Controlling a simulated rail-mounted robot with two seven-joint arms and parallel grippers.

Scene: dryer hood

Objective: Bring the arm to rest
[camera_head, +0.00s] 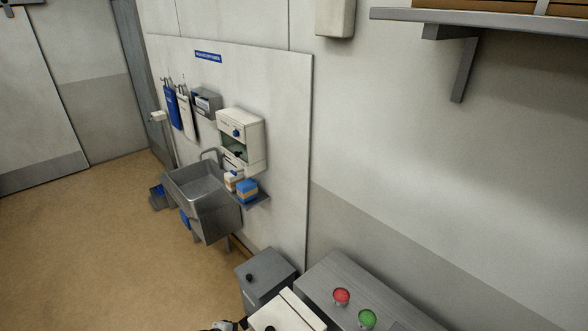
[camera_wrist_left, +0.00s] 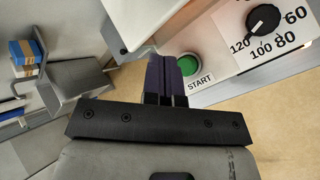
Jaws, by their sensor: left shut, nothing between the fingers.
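My left gripper (camera_wrist_left: 166,75) is in the left wrist view with its two dark fingers together and nothing between them. The fingertips are close beside a green START button (camera_wrist_left: 187,64) and overlap its left edge in the picture. I cannot tell whether they touch it. The button sits on a pale control panel (camera_wrist_left: 225,58), with a black dial (camera_wrist_left: 263,19) to its right marked with numbers. In the head view only a dark bit at the bottom edge may belong to my arm. My right gripper is in neither view.
In the head view a steel sink (camera_head: 197,187) and a white wall unit (camera_head: 240,140) are at the wall panel. A grey cabinet (camera_head: 265,272), a white-topped box (camera_head: 288,314) and a grey counter (camera_head: 335,275) with red and green items are below. Floor is open at left.

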